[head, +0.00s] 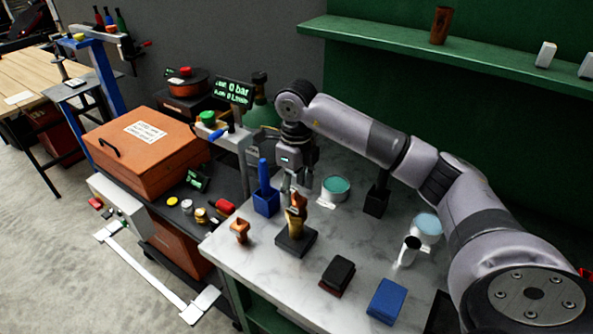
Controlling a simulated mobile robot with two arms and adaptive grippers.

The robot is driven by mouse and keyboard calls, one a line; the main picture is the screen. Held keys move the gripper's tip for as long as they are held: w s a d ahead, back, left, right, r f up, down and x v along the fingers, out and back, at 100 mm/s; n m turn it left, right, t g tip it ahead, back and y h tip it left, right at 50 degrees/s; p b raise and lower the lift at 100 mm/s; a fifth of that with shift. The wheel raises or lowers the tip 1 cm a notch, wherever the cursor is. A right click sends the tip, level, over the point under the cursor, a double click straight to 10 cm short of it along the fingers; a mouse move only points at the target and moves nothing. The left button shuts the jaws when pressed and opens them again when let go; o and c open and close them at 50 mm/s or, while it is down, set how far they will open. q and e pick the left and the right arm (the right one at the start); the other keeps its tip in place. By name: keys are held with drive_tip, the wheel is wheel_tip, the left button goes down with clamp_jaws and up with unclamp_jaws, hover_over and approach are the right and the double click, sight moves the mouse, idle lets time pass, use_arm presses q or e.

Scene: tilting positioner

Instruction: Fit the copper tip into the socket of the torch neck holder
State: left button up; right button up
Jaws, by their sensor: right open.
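The torch neck holder (296,241) stands on the marble-topped bench, a dark square base with a brass-copper upright piece (296,219) on it. My right gripper (296,190) points down directly over this upright piece, its fingers open near the top of it. I cannot tell whether the fingers touch it or whether its top is a separate copper tip; the socket is hidden. A small copper-coloured piece (240,230) stands apart to the left, near the bench's left edge. My left gripper is not in view.
A blue holder (265,201) stands close left of the gripper. A teal-topped round tin (335,188) and a black block (376,200) are behind right. Dark (338,273) and blue (386,300) blocks lie in front. An orange case (144,150) sits on the cart at left.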

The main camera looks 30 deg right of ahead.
wheel_tip(320, 180, up, 7)
drive_tip(key=shift+r+b, duration=0.1)
drive_tip(key=shift+b, duration=0.5)
drive_tip(key=shift+r, duration=0.65)
